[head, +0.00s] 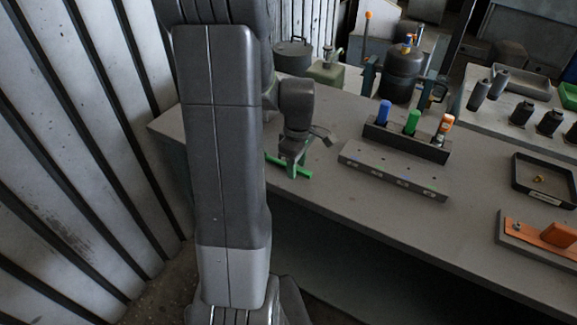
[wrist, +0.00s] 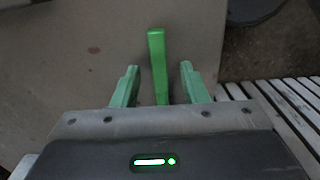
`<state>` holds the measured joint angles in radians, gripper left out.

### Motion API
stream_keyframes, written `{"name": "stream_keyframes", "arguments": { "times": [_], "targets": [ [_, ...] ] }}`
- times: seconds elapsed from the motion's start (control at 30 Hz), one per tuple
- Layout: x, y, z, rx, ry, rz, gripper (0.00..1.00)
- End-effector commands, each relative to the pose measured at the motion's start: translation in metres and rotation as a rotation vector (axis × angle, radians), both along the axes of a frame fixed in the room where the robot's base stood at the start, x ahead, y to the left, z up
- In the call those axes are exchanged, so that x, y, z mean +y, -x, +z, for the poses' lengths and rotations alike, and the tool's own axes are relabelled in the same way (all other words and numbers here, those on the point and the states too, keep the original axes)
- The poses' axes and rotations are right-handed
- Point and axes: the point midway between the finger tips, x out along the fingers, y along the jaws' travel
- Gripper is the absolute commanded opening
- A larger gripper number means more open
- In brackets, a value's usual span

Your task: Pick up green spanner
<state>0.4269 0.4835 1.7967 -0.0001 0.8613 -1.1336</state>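The green spanner (wrist: 157,62) shows in the wrist view as a long bright green bar between the two pale green fingers of my gripper (wrist: 158,85). There is a gap on each side of the bar, so the fingers are open and apart from it. Its lower end is hidden by the gripper body. In the head view the green spanner (head: 301,172) lies at the left part of the grey workbench, with my gripper (head: 291,168) right over it. My arm and gripper hide part of the spanner there.
The grey workbench (head: 330,215) has a rack (head: 405,140) with blue, green and orange handled tools and a drilled metal block (head: 390,172) right of my gripper. A black tray (head: 545,185) and an orange part (head: 558,235) lie farther right. A slatted wall (head: 70,150) stands left.

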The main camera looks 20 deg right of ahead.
Motion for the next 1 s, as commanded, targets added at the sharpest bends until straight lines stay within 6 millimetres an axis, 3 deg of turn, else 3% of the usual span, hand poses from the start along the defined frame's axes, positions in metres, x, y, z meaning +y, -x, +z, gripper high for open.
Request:
{"name": "stream_keyframes", "arguments": {
  "times": [0.03,0.2,0.57,1.0],
  "targets": [
    [0.0,0.0,0.0,0.0,0.0,0.0,0.32],
    [0.0,0.0,0.0,0.0,0.0,0.0,0.0],
    [0.0,-0.001,0.005,-0.002,0.001,0.0,0.0],
    [0.0,-0.001,0.084,-0.004,0.002,0.0,0.0]
  ]
}}
